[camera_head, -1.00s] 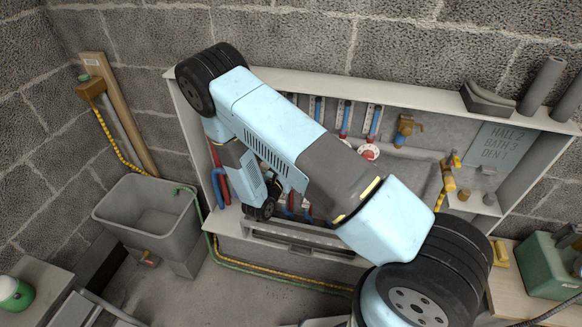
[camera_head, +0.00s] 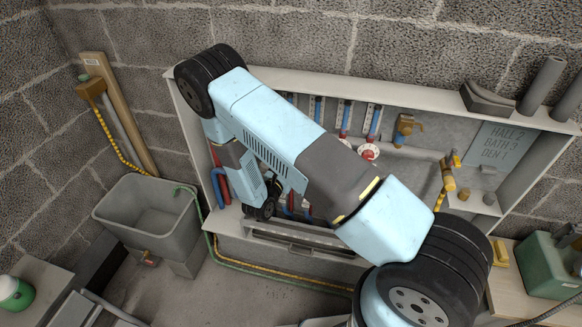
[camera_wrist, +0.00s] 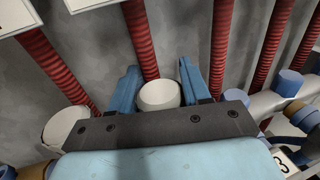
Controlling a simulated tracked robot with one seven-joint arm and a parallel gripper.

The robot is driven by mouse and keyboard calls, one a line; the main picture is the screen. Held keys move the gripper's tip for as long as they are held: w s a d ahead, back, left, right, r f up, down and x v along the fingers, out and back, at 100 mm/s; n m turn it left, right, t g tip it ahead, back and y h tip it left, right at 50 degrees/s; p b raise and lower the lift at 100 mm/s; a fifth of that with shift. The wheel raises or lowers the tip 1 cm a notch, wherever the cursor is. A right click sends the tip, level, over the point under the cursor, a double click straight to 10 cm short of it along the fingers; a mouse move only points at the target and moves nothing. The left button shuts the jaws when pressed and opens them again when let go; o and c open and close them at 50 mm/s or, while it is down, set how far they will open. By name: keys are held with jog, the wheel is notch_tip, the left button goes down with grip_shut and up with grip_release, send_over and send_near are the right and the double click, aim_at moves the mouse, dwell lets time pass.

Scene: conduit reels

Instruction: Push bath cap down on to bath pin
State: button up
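A pale, rounded cap (camera_wrist: 158,96) sits between my gripper's two blue fingers in the wrist view. Its lower part is hidden behind the dark gripper bar. The fingers of my gripper (camera_wrist: 160,76) stand apart, one on each side of the cap; I cannot tell whether they press on it. I see no lettering that marks it as the bath cap, and no bath pin shows. A second pale cap (camera_wrist: 65,128) is at the left. In the head view my arm hides the fingertips, low at the left inside the wall cabinet.
Red ribbed conduits (camera_wrist: 143,40) rise behind the fingers. Blue-ended pipes and a "3" tag (camera_wrist: 283,162) lie at right. The cabinet (camera_head: 430,95) holds red-white dials (camera_head: 369,152) and a plate (camera_head: 494,146) reading HALL 2, BATH 3, DEN 1. A grey sink (camera_head: 150,215) stands left.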

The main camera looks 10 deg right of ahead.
jog(key=o, duration=0.5)
jog(key=shift+o, duration=0.2)
jog(key=v, duration=1.4)
jog(key=shift+d+f, duration=0.1)
jog(key=shift+d, duration=0.05)
